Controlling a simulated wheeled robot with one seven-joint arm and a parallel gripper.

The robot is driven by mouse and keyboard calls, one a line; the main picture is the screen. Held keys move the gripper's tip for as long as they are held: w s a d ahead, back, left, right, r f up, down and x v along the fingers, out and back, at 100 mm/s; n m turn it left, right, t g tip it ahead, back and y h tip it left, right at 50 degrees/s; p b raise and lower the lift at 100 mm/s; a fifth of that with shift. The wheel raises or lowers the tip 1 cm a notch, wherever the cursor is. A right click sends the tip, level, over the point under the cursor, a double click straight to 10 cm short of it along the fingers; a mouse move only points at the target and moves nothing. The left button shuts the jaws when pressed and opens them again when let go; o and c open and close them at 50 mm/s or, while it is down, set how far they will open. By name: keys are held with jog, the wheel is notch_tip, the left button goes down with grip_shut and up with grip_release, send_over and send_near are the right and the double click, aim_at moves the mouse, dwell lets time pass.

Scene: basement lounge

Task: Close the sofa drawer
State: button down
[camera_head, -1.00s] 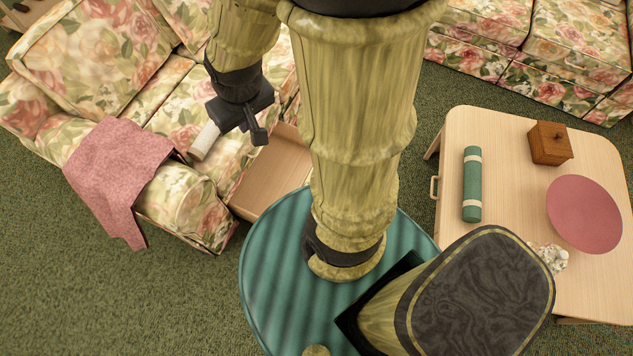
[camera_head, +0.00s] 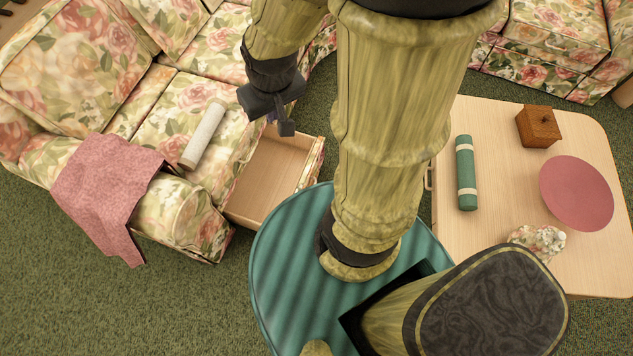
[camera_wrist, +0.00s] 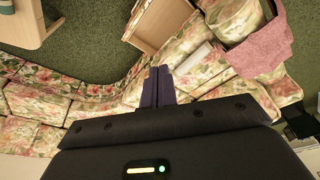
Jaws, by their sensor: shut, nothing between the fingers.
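The sofa drawer (camera_head: 272,178) is pulled out from under the floral sofa (camera_head: 178,112). Its light wood inside looks empty, and its floral front (camera_head: 312,165) is partly hidden behind my arm. The drawer also shows at the top of the wrist view (camera_wrist: 160,22). My gripper (camera_head: 283,122) is above the sofa seat edge, near the back end of the drawer opening. In the wrist view its two dark fingers (camera_wrist: 158,88) are together and empty, pointing toward the sofa. I cannot tell whether they touch the sofa.
A white roll (camera_head: 204,134) lies on the sofa seat. A pink blanket (camera_head: 108,188) drapes over the sofa arm. A wooden table (camera_head: 500,130) on the right holds a green roll (camera_head: 466,172), a wooden box (camera_head: 538,126) and a pink disc (camera_head: 576,193). Green carpet is clear at lower left.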

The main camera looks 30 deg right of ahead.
jog(key=w+d+f+m+t+y+b, duration=0.1)
jog(key=d+f+m+b, duration=0.6)
jog(key=f+b, duration=0.9)
jog(key=w+d+f+m+t+y+b, duration=0.2)
jog(key=d+f+m+b, duration=0.6)
jog(key=f, duration=2.6)
jog(key=w+d+f+m+t+y+b, duration=0.1)
jog(key=d+f+m+b, duration=0.7)
jog(key=f+b, duration=1.6)
notch_tip(320, 180, down, 2)
jog(key=w+m+y, duration=0.1)
jog(key=m, duration=0.4)
jog(key=shift+w+y, duration=0.3)
jog(key=shift+w, duration=0.1)
